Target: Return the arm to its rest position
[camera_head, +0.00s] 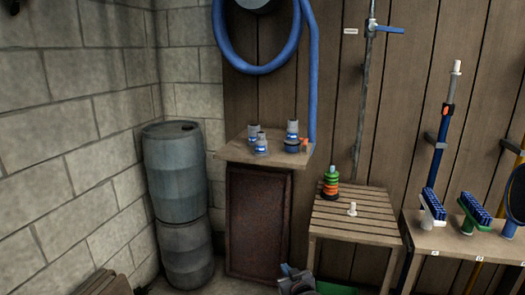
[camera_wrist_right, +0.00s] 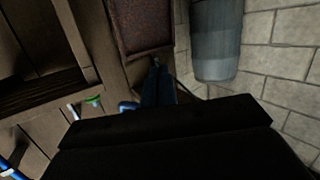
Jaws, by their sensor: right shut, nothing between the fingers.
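A broad dark part of my own arm covers the lower half of that view. My left gripper is in neither view.
A brown cabinet (camera_head: 258,225) bears several grey-blue fittings. Two stacked grey barrels (camera_head: 175,175) stand left of it. A slatted table (camera_head: 345,222) holds a stack of coloured rings (camera_head: 330,187). A shelf with brushes (camera_head: 470,243) stands right.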

